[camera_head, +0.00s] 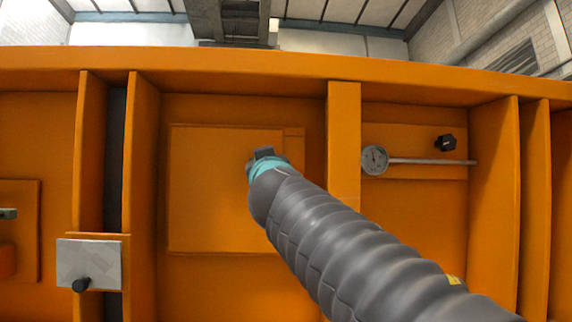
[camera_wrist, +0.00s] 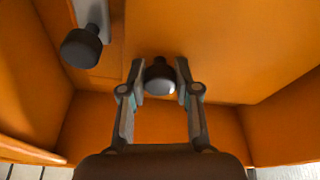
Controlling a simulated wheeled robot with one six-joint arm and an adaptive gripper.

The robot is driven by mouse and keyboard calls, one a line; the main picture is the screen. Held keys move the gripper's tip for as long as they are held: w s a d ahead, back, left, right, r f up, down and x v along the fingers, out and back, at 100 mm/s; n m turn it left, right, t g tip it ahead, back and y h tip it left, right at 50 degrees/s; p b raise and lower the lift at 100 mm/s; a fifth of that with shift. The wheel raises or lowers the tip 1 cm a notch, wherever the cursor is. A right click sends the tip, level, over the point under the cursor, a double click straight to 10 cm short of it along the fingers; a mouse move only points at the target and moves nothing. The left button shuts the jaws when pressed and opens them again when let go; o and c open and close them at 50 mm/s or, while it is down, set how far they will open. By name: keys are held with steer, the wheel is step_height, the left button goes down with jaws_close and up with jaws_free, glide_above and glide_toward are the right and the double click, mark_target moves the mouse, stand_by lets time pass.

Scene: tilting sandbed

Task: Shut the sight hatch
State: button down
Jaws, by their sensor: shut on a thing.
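The sight hatch appears to be the square orange panel (camera_head: 210,190) left of centre in the head view, on an orange wall. Its right part is hidden behind my arm, and I cannot tell whether it lies fully flush. My gripper (camera_head: 262,155) is at the panel's upper right. In the wrist view my gripper (camera_wrist: 160,80) has its two fingers closed on either side of a dark round knob (camera_wrist: 159,76) with a pale shiny end. The knob is hidden in the head view.
A second dark knob (camera_wrist: 81,47) on a grey metal piece is close by in the wrist view. A dial gauge (camera_head: 375,160) with a long stem and a black knob (camera_head: 445,142) are to the right. A grey plate (camera_head: 98,262) with a knob is lower left. Upright orange ribs (camera_head: 343,150) flank the bay.

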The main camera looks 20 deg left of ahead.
steer(key=shift+r, duration=0.15)
stand_by(0.3)
steer(key=c, duration=0.8)
jaws_free()
steer(key=shift+w, duration=0.2)
steer(key=shift+s, duration=0.1)
steer(key=v, duration=1.2)
steer(key=shift+d, duration=0.1)
